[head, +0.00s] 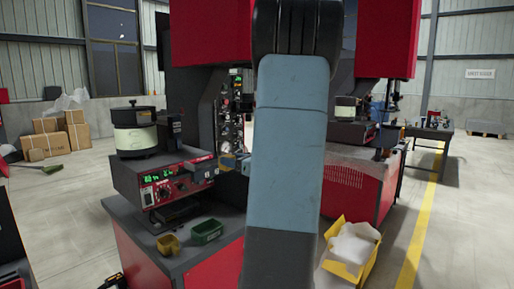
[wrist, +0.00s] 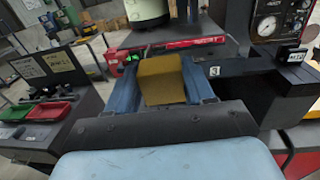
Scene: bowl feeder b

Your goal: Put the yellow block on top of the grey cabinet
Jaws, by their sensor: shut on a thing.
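The yellow block (wrist: 162,80) is between the two blue fingers of my gripper (wrist: 178,84) in the wrist view. My gripper is shut on it. In the head view my blue arm hides most of the gripper and block. A dark grey cabinet-like stand with red sides (head: 190,262) is at the lower left of the head view; I cannot tell for sure that it is the grey cabinet. The block appears in front of the control box below the feeder bowl in the wrist view, at a distance I cannot judge.
A control box (head: 150,180) carries the feeder bowl (head: 134,132). A yellow crate (head: 350,268) is at right. A gauge panel (wrist: 270,22) stands close at right in the wrist view.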

